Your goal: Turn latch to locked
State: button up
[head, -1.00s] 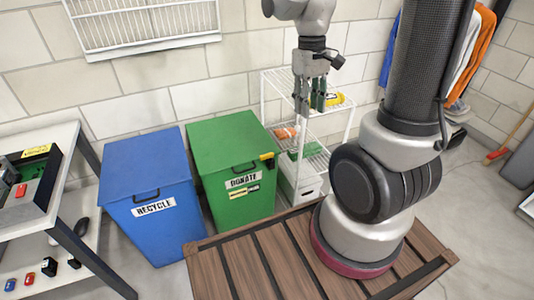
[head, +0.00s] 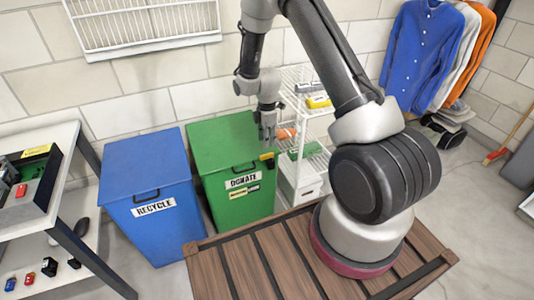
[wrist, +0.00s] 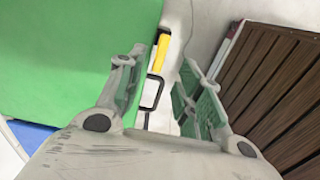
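The green DONATE bin (head: 225,150) stands against the wall with its lid down. A small yellow and black latch (head: 267,156) sits at the front right corner of its lid. The latch also shows as a yellow bar in the wrist view (wrist: 161,51), beyond and between my fingertips. My gripper (head: 268,136) points down just above the latch in the head view. In the wrist view my gripper (wrist: 160,65) has its two green-padded fingers spread apart with nothing between them. I cannot tell whether a finger touches the latch.
The bin's black handle (wrist: 152,92) lies near the latch. A blue RECYCLE bin (head: 150,195) stands to the left. A white wire shelf (head: 318,125) with items stands close on the right. A slatted wooden platform (head: 240,265) lies in front.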

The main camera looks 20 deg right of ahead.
aim_at(267, 155)
notch_tip(267, 155, down, 8)
jog(key=shift+r, duration=0.1)
grip_shut()
dwell(0.4)
